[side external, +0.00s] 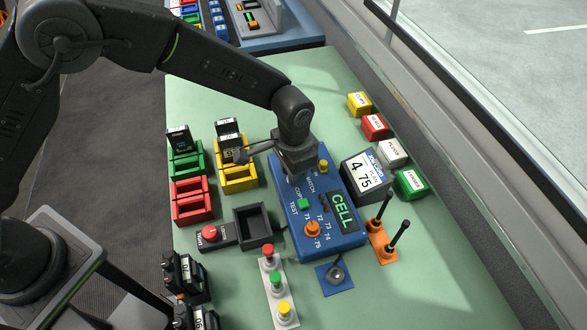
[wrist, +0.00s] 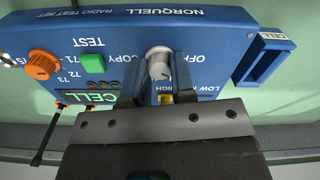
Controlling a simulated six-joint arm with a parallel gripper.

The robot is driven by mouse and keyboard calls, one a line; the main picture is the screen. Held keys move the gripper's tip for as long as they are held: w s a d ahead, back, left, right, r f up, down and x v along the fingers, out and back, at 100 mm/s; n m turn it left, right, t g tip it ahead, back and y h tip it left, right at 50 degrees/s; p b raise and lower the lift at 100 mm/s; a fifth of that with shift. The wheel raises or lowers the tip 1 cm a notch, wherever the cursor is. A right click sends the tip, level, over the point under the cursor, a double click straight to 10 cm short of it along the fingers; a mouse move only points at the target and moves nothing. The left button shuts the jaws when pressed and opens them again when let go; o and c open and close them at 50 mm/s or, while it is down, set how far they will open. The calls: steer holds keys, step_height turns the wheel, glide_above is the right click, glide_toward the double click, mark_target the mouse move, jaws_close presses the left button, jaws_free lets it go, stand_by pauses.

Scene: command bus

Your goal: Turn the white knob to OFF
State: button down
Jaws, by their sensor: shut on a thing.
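The white knob (wrist: 159,62) is on the face of the blue radio test set (wrist: 215,35), between the fingers of my gripper (wrist: 161,78) in the wrist view. My gripper is shut on the knob, with one finger on each side. The word OFF is printed to the right of the knob, LOW lies lower right, and part of HIGH shows below it. I cannot tell which mark the knob points at. In the side view my gripper (side external: 292,180) reaches down onto the far end of the blue set (side external: 350,238) and hides the knob.
The set also has an orange knob (side external: 312,229), a green button (side external: 303,204) and a yellow button (side external: 323,167). Two black levers stand on an orange plate (side external: 388,254) at right. A black tray (side external: 254,247) and a red-button box (side external: 211,233) stand to the left.

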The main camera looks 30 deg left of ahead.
steer(key=n, duration=0.6)
steer(key=shift+n, duration=0.3)
stand_by(0.4)
steer(key=c, duration=0.9)
jaws_free()
steer(key=shift+c, duration=0.2)
step_height(320, 180, up, 14)
steer(key=shift+f, duration=0.1)
